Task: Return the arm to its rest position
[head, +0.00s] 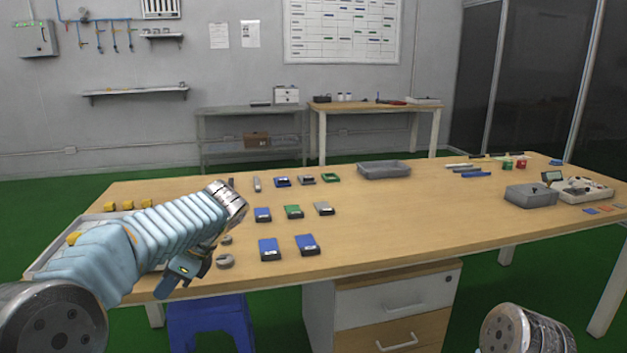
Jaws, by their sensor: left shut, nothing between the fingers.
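My left arm, in a pale blue ribbed sleeve, comes in from the left and bends over the left part of the wooden table (400,225). Its wrist is a silver ring. Below the wrist my left gripper (178,277) points down and left, near the table's front edge. It is shut and empty. At the lower right only a rounded silver part of my right arm shows. My right gripper is out of the picture.
Several small blue, green and grey boxes, such as a blue one (269,249), lie right of my left gripper. My arm partly covers a grey tray (45,262). A blue stool (210,325) is below. The table's front middle is clear.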

